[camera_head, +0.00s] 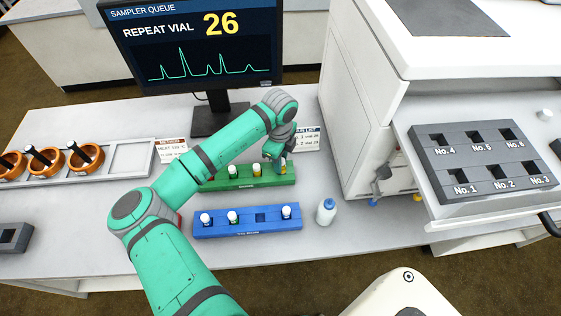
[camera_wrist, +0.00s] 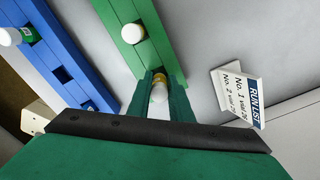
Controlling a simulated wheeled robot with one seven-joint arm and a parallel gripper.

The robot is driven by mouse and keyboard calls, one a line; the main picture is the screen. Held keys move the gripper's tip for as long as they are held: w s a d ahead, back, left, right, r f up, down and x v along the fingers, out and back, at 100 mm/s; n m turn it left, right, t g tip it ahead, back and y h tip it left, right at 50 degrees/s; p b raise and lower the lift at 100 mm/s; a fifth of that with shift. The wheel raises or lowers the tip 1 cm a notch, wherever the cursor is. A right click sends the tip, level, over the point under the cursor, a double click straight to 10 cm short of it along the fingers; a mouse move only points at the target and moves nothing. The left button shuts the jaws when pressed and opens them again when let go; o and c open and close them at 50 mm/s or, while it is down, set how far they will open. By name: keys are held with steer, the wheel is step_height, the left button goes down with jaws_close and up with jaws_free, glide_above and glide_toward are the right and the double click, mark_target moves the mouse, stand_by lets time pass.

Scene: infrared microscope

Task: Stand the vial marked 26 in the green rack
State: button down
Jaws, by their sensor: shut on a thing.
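My gripper (camera_wrist: 160,88) is shut on a white-capped vial with a yellow band (camera_wrist: 158,88). In the head view, my gripper (camera_head: 281,158) is over the right end of the green rack (camera_head: 232,184), and the held vial (camera_head: 283,168) shows there. I cannot tell whether it is seated in a slot or just above one. Its number is not readable. Other white-capped vials (camera_head: 256,169) stand in the green rack to its left. The green rack also shows in the wrist view (camera_wrist: 152,40), reaching up from my fingers. The monitor (camera_head: 200,45) reads "Repeat vial 26".
The blue rack (camera_head: 215,233) lies in front, with several vials and one empty slot. A white bottle with a blue cap (camera_head: 326,211) stands at its right. A run list card (camera_head: 306,140) stands behind. The grey numbered block (camera_head: 480,160) is at the right.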

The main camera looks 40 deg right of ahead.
steer(key=shift+w+a+f, duration=0.15)
steer(key=shift+a+f, duration=0.1)
steer(key=shift+a, duration=0.15)
steer(key=shift+r, duration=0.1)
steer(key=c, duration=1.1)
jaws_free()
steer(key=shift+d, duration=0.15)
steer(key=shift+r, duration=0.1)
steer(key=shift+r, duration=3)
